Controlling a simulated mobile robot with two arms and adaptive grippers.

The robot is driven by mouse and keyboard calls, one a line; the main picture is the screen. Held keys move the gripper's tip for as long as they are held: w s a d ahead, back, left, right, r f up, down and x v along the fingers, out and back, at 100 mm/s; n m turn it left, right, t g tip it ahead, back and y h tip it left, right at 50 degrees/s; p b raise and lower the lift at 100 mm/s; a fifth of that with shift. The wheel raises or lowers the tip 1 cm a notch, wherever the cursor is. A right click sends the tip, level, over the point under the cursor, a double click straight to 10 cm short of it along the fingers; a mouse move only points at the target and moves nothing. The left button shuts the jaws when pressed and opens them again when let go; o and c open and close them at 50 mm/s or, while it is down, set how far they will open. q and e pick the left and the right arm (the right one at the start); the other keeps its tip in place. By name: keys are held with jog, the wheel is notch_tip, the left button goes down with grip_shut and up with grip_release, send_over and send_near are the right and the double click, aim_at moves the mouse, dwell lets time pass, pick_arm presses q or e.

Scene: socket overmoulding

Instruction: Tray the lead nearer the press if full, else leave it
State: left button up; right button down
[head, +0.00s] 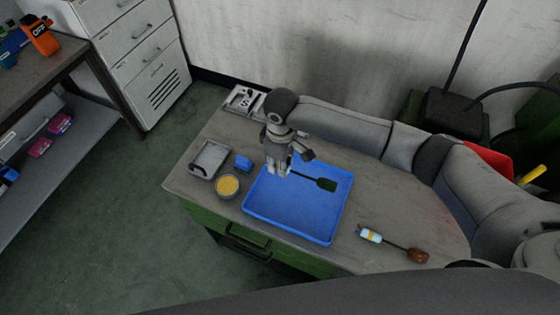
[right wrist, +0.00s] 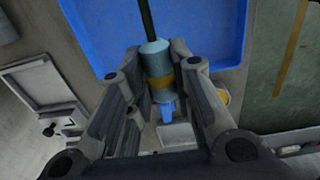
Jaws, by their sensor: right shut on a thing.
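My right gripper (head: 277,170) is over the blue tray (head: 290,222), near its left side. It is shut on the light-blue, brass-banded body (right wrist: 158,68) of a lead. A dark cable (right wrist: 147,18) runs from that body to a dark green flat end (head: 327,184) over the tray; I cannot tell whether this end touches the tray floor. The lead's blue tip (right wrist: 167,110) shows between the fingers. A second lead lies on the bench right of the tray, with a pale-blue and white body (head: 371,235) and a brown end (head: 418,255). My left gripper is not in view.
Left of the tray are a yellow-filled bowl (head: 228,186), a small blue block (head: 243,162) and a grey open box (head: 209,158). A pale fixture (head: 243,100) stands at the back corner. The bench (head: 395,215) has bare room around the second lead.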

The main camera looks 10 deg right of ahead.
aim_at(280, 186)
jog(key=shift+r+p, duration=0.2)
jog(key=shift+p, duration=0.1)
notch_tip(280, 186, down, 2)
jog(key=shift+f+b, duration=0.25)
jog(key=shift+b, duration=0.5)
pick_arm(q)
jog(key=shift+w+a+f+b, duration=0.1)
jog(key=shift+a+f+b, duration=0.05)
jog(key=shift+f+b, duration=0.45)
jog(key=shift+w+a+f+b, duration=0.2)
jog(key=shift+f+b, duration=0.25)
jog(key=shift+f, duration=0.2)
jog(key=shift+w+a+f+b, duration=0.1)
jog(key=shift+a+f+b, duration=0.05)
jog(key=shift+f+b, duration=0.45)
pick_arm(e)
jog(key=shift+f, duration=3.75)
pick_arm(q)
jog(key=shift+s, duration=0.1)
pick_arm(e)
jog(key=c, duration=1.2)
grip_release()
jog(key=shift+r, duration=0.1)
notch_tip(280, 186, up, 12)
jog(key=shift+s+f, duration=0.1)
